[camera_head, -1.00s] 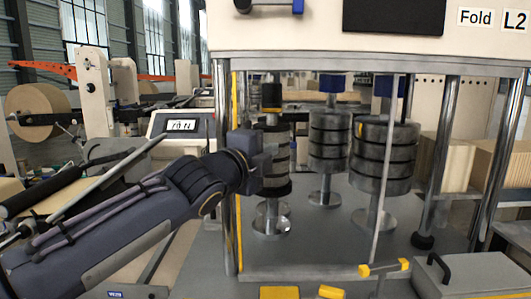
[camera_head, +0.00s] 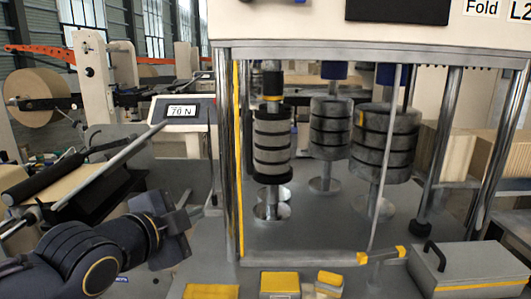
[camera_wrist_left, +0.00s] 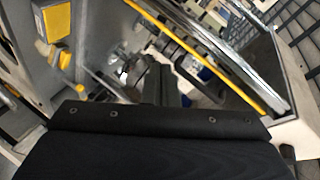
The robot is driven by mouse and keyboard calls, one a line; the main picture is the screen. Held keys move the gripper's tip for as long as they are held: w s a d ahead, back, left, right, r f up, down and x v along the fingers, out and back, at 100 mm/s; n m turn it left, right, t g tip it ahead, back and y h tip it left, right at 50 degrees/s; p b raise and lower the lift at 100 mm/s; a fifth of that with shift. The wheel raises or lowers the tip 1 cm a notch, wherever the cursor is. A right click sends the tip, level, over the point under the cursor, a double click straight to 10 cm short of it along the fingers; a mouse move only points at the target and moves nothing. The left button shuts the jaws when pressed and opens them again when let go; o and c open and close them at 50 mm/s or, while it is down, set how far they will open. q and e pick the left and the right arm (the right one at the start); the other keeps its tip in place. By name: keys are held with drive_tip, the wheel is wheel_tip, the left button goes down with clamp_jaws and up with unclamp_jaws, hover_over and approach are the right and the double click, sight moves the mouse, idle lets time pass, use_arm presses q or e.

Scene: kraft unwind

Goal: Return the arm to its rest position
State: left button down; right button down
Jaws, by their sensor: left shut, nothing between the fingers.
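My left arm comes in from the lower left in the head view. Its gripper (camera_head: 188,222) is in front of and to the left of the machine frame, over the front of the bench, apart from the weight stacks. The gripper's fingers (camera_wrist_left: 168,84) also show in the left wrist view, shut and empty. The nearest stack of grey and black discs (camera_head: 272,142) stands inside the frame, unobstructed. My right gripper is not in view.
The chrome post (camera_head: 225,160) and yellow strip (camera_head: 238,150) stand just right of my gripper. Two further weight stacks (camera_head: 331,128) (camera_head: 384,145) are inside the frame. Yellow-topped blocks (camera_head: 280,283) and a grey handled box (camera_head: 468,270) lie in front. A display (camera_head: 181,111) reads 70 N.

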use_arm(q)
drive_tip(key=s+a+f+n+g, duration=0.3)
drive_tip(key=s+f+n+g, duration=0.1)
drive_tip(key=s+f+n, duration=0.5)
drive_tip(key=s+a+f+n+g+y, duration=0.1)
drive_tip(key=s+a+f+n+g, duration=0.2)
drive_tip(key=s+f+n, duration=0.5)
drive_tip(key=s+f, duration=0.4)
drive_tip(key=f, duration=0.2)
drive_tip(key=shift+s+a+n+g, duration=0.2)
drive_tip(key=shift+a+n+g, duration=0.15)
drive_tip(key=shift+n+g, duration=0.05)
drive_tip(key=shift+f, duration=0.1)
